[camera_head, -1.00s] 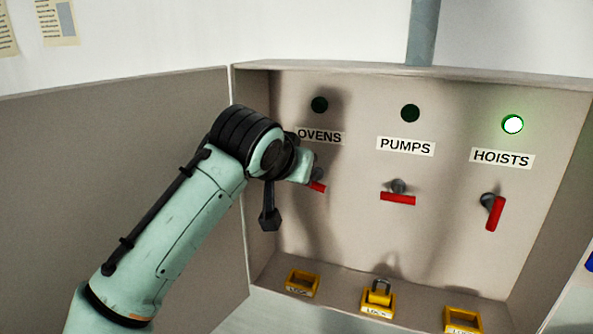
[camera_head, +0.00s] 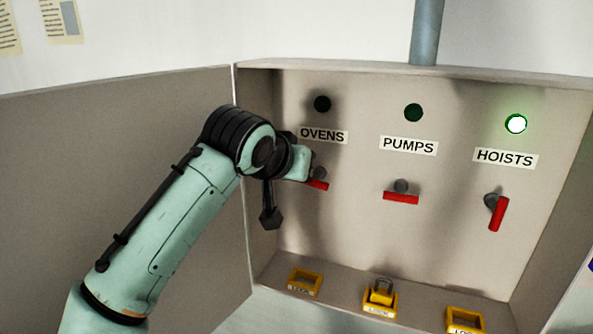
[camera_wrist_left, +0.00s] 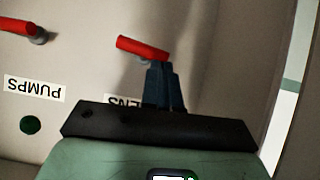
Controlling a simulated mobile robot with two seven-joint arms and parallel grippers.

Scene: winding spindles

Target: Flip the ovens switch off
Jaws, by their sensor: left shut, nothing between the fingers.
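The ovens switch has a red handle (camera_head: 318,185) below the OVENS label (camera_head: 323,136); the handle lies nearly level, tilted slightly down to the right. The ovens lamp (camera_head: 322,104) above it is dark. In the left wrist view the red ovens handle (camera_wrist_left: 143,48) shows just beyond the fingertips. My left gripper (camera_wrist_left: 160,66) is shut and empty, its tips close to the handle's pivot; I cannot tell if they touch. In the head view my left wrist hides the fingers and part of the switch. My right gripper is not in view.
The pumps switch (camera_head: 401,197) is level with a dark lamp (camera_head: 413,112). The hoists switch (camera_head: 498,214) is near upright with a lit green lamp (camera_head: 515,124). Yellow lock pieces (camera_head: 305,282) sit along the box floor. An open door panel (camera_head: 120,130) stands left.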

